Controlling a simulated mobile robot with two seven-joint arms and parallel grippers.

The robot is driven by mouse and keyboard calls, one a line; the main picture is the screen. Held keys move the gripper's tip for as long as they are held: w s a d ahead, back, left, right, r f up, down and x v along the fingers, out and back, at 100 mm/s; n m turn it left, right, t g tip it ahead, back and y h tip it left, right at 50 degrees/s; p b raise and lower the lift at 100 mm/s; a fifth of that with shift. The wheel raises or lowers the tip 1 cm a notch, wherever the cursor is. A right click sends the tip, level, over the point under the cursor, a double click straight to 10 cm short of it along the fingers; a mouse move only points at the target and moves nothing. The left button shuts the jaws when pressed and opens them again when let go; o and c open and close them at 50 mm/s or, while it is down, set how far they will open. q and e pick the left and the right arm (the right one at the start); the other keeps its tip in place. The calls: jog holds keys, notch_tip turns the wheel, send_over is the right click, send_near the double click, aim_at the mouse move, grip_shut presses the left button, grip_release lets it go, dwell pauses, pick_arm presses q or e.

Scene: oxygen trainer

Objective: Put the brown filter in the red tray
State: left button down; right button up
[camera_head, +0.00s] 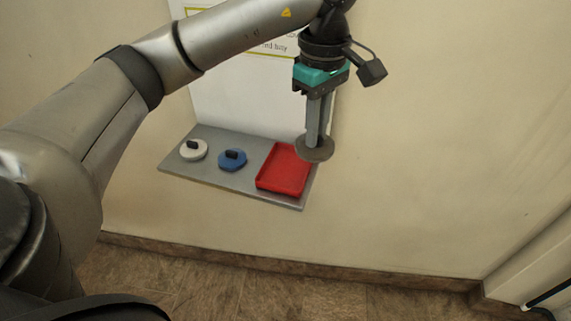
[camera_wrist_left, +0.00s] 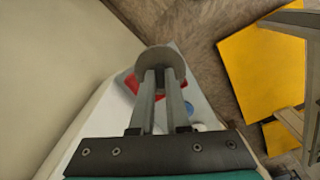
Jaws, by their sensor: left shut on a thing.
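The brown filter (camera_head: 316,152) is a flat grey-brown disc, held at the tips of my left gripper (camera_head: 316,137). The gripper is shut on it and points down. In the left wrist view the brown filter (camera_wrist_left: 162,60) shows beyond the fingers (camera_wrist_left: 160,78). The red tray (camera_head: 284,169) lies at the right end of a grey shelf. In the head view the filter overlaps the tray's upper right edge and looks above it; the exact height is hard to tell. The red tray (camera_wrist_left: 131,84) is partly hidden by the filter in the left wrist view. My right gripper is not in view.
A white disc (camera_head: 193,150) and a blue disc (camera_head: 232,159), each with a dark knob, sit on the grey shelf (camera_head: 206,176) left of the tray. A white board (camera_head: 235,100) stands behind the shelf. The wall right of the shelf is bare.

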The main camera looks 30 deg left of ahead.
pick_arm(q)
jog(key=w+a+r+n+p, duration=0.2)
jog(key=a+r+n, duration=0.15)
jog(key=n, duration=1.05)
jog(key=w+a+r+n+p, duration=0.25)
jog(key=a+n, duration=0.25)
jog(key=n, duration=0.9)
notch_tip(320, 180, down, 19)
jog(key=shift+f+b, duration=0.2)
jog(key=shift+b, duration=0.5)
jog(key=shift+s, duration=0.1)
jog(key=c, duration=1.4)
grip_release()
jog(key=shift+f, duration=0.15)
jog(key=o, duration=0.5)
